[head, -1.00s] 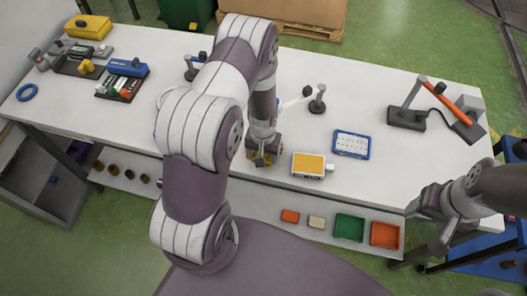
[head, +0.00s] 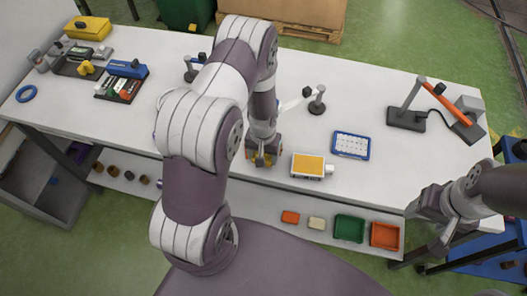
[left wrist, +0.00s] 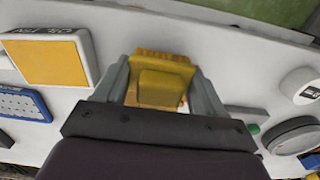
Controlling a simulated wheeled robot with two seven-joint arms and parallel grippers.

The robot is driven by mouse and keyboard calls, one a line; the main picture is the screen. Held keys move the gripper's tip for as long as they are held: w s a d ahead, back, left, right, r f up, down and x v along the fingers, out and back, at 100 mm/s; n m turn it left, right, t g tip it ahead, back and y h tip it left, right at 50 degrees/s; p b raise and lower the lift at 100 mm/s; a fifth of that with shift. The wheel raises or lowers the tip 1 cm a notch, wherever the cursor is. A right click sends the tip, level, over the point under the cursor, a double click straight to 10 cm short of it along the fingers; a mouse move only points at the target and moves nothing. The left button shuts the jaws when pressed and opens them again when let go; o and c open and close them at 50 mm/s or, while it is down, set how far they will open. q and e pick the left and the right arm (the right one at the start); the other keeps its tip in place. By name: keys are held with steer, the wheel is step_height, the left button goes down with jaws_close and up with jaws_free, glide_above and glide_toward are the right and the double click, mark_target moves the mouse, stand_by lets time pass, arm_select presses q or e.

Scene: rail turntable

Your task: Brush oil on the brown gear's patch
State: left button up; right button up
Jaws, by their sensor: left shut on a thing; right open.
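My left gripper (head: 263,160) is low over the front edge area of the white table, just left of a white box with an orange-yellow pad (head: 309,165). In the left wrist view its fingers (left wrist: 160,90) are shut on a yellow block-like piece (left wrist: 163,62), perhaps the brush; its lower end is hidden. The pad also shows at the left of that view (left wrist: 45,62). I cannot make out a brown gear or its patch on the table. My right gripper (head: 432,218) is open and empty off the table's right front corner.
A blue-rimmed tray (head: 351,144) lies right of the pad. An orange-armed stand (head: 448,101) is at the right. A blue tool (head: 128,68) and a yellow box (head: 88,27) are at the left. Small brown round pieces (head: 112,170) and green (head: 349,228) and orange bins (head: 385,235) are on the lower shelf.

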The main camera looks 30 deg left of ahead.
arm_select(q)
steer(key=shift+s, duration=0.15)
steer(key=shift+w, duration=0.5)
steer(key=shift+s, duration=0.2)
steer(key=shift+s, duration=0.3)
stand_by(0.3)
step_height(320, 180, up, 7)
steer(key=p, duration=0.6)
steer(key=shift+r, duration=0.1)
